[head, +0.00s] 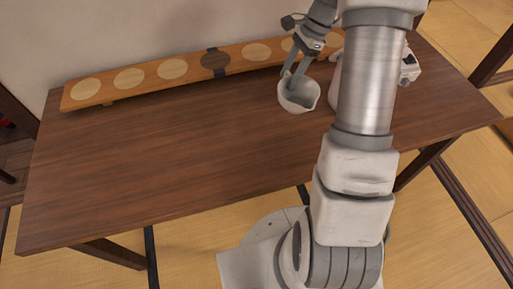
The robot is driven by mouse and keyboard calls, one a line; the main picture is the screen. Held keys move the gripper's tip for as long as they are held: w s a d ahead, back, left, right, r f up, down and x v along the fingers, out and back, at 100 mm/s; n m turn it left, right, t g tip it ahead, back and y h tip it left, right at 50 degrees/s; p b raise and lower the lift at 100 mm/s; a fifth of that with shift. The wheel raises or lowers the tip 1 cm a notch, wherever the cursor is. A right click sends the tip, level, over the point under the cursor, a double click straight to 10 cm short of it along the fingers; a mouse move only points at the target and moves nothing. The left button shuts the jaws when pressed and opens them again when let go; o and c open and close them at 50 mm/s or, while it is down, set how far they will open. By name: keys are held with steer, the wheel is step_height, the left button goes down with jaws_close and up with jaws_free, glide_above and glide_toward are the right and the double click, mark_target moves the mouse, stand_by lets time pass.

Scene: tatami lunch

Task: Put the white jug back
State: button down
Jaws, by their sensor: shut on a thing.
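The white jug (298,100) is an open, cup-shaped vessel with a grey-looking inside. It is at the right half of the dark wooden table, in front of the wooden board. My gripper (290,75) reaches down from above and is shut on the jug at its far left rim. The jug looks upright or slightly tilted. I cannot tell whether its base touches the table.
A long wooden board (97,90) with pale round spots and one dark spot (215,61) runs along the back of the table (170,150). A pale object (335,88) is mostly hidden behind my arm. The table's left and middle are clear.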

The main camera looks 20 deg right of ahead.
steer(key=a+f, duration=0.2)
steer(key=a, duration=0.1)
steer(key=s+a+f+b, duration=0.1)
steer(key=a+f, duration=0.1)
steer(key=a, duration=0.2)
steer(key=a+f+b, duration=0.1)
steer(key=a+f, duration=0.2)
steer(key=a, duration=0.1)
steer(key=shift+s+a+f, duration=0.1)
steer(key=shift+s+a, duration=0.1)
steer(key=shift+s, duration=0.1)
steer(key=shift+f+b, duration=0.75)
steer(key=shift+f, duration=1.2)
steer(key=shift+f, duration=0.1)
steer(key=shift+c, duration=1)
jaws_free()
